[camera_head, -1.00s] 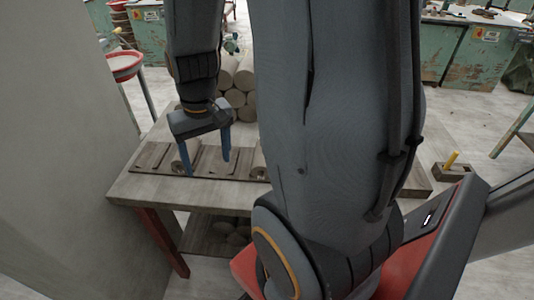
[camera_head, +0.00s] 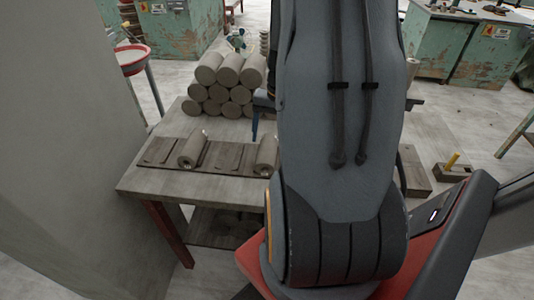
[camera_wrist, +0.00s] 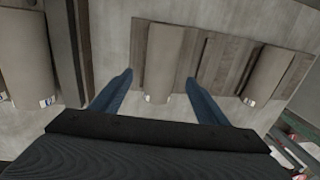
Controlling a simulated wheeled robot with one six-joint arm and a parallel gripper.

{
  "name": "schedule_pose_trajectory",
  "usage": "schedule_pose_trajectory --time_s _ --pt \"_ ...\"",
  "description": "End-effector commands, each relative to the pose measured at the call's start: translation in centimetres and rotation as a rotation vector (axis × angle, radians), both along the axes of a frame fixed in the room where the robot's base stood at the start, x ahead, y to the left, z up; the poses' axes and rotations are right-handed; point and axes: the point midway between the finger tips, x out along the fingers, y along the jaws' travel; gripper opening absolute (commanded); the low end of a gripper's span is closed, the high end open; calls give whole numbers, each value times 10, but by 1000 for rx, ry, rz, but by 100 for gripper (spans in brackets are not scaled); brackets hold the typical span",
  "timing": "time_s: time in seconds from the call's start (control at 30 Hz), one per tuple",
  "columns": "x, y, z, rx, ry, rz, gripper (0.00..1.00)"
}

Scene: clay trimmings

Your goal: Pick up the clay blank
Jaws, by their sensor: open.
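Grey-brown clay blanks, each a cylinder, lie in a slotted wooden rack (camera_head: 228,157) on the table. One blank (camera_head: 192,148) is at the left of the rack and another (camera_head: 266,153) is beside my arm. In the wrist view a blank (camera_wrist: 162,60) lies between and beyond my open fingers, with others at left (camera_wrist: 28,60) and right (camera_wrist: 270,75). My gripper (camera_wrist: 159,78) is open and empty. I cannot tell its height above the blank. In the head view my arm hides most of the gripper; one blue finger shows above the table.
A pyramid of larger clay cylinders (camera_head: 228,85) stands at the table's back. A small block with a yellow stick (camera_head: 452,165) sits to the right. A wall (camera_head: 60,150) rises close on the left. The table's front left corner is clear.

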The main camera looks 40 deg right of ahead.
Motion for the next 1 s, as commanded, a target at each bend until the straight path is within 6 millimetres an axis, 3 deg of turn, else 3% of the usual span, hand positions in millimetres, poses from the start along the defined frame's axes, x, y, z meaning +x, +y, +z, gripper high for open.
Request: schedule_pose_trajectory --time_s 0.4,0.7,1.0 --pt "2 8 -44 0 1 1 68" --pt "2 9 -47 0 0 1 68" --pt "2 9 -47 -1 1 2 19"
